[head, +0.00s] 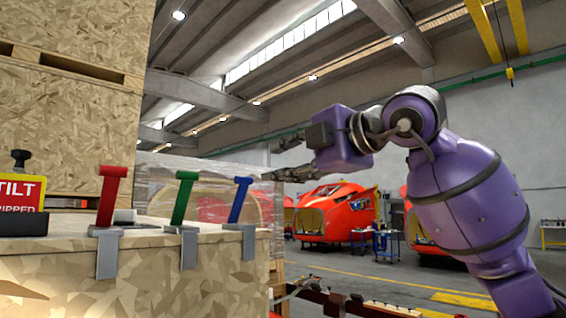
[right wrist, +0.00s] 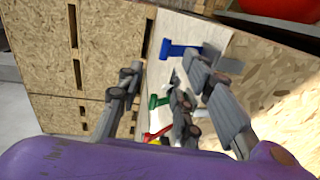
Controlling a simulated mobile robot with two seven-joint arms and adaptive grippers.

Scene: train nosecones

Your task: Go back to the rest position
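My right arm comes in from the right in the head view, raised over the floor. My left gripper is not in view. A red T-handle (head: 110,195), a green T-handle (head: 183,197) and a blue T-handle (head: 239,199) stand in grey metal brackets along the crate's front edge. The gripper appears apart from them.
The handles' wooden crate (head: 150,282) fills the lower left. Taller wooden crates (head: 75,120) rise behind it. Red train nosecones (head: 335,212) stand far back on open floor.

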